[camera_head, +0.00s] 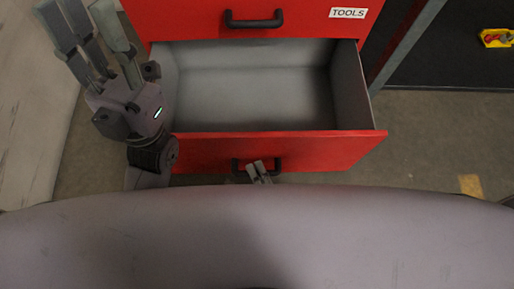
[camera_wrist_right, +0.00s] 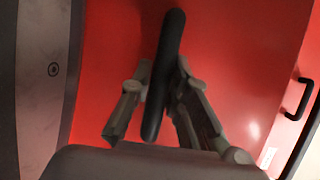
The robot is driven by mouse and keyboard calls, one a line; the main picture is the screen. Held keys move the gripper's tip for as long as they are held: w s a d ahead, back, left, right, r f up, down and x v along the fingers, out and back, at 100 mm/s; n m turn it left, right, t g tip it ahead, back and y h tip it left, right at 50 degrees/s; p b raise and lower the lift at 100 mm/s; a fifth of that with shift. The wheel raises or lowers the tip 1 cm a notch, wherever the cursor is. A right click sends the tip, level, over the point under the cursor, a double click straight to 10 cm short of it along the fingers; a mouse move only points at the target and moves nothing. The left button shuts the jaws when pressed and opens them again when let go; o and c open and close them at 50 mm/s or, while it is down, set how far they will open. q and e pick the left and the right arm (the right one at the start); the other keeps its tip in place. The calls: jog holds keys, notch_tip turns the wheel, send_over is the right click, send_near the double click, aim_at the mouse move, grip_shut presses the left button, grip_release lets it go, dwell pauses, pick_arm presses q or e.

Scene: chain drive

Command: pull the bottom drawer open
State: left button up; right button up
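The red bottom drawer (camera_head: 290,149) stands wide open below a shut drawer, and its grey inside (camera_head: 250,95) looks empty. Its dark bar handle (camera_head: 274,166) is on the front panel, partly hidden by my body. My right gripper (camera_head: 259,168) is at this handle, with only its fingertips showing in the head view. In the right wrist view, the fingers of the right gripper (camera_wrist_right: 165,85) close in on both sides of the handle (camera_wrist_right: 172,40) and appear to grip it. My left gripper (camera_head: 78,20) is open and empty, raised at the drawer's left side.
The shut red drawer above (camera_head: 190,18) carries a dark handle (camera_head: 254,19) and a "TOOLS" label (camera_head: 348,13). A dark surface with a yellow item (camera_head: 496,38) lies at the upper right. Bare floor (camera_head: 430,140) shows right of the drawer.

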jog(key=o, duration=0.4)
jog(key=v, duration=1.2)
jog(key=shift+r, duration=0.1)
